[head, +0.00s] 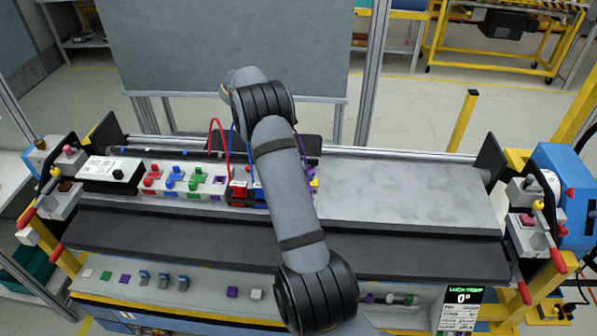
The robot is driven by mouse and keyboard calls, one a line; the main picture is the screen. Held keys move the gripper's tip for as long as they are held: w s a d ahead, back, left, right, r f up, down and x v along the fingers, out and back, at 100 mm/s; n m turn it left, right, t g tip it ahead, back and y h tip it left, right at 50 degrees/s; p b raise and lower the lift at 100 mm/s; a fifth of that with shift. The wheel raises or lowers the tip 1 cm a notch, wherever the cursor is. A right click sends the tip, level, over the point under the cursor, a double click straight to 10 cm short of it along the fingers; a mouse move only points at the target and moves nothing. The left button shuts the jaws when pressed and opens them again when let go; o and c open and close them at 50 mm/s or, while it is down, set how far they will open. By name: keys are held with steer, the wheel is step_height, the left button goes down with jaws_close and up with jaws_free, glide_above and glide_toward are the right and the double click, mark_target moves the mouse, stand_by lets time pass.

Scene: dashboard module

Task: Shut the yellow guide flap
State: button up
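No part is clearly recognisable as the yellow guide flap. A yellow upright bar (463,121) stands behind the right half of the dashboard module. I cannot tell whether it is the flap or a post. A small yellow piece (314,183) shows just right of my arm, near the coloured blocks. My arm rises from the bottom middle across the module and bends at the back. My gripper is not visible; the arm seems to hide it.
The dashboard module (410,195) has a bare grey surface on the right. Left are coloured connectors (180,180) and a white box (108,168). Red and blue cables (214,135) loop up left of my arm. A blue machine (568,185) stands at the right end.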

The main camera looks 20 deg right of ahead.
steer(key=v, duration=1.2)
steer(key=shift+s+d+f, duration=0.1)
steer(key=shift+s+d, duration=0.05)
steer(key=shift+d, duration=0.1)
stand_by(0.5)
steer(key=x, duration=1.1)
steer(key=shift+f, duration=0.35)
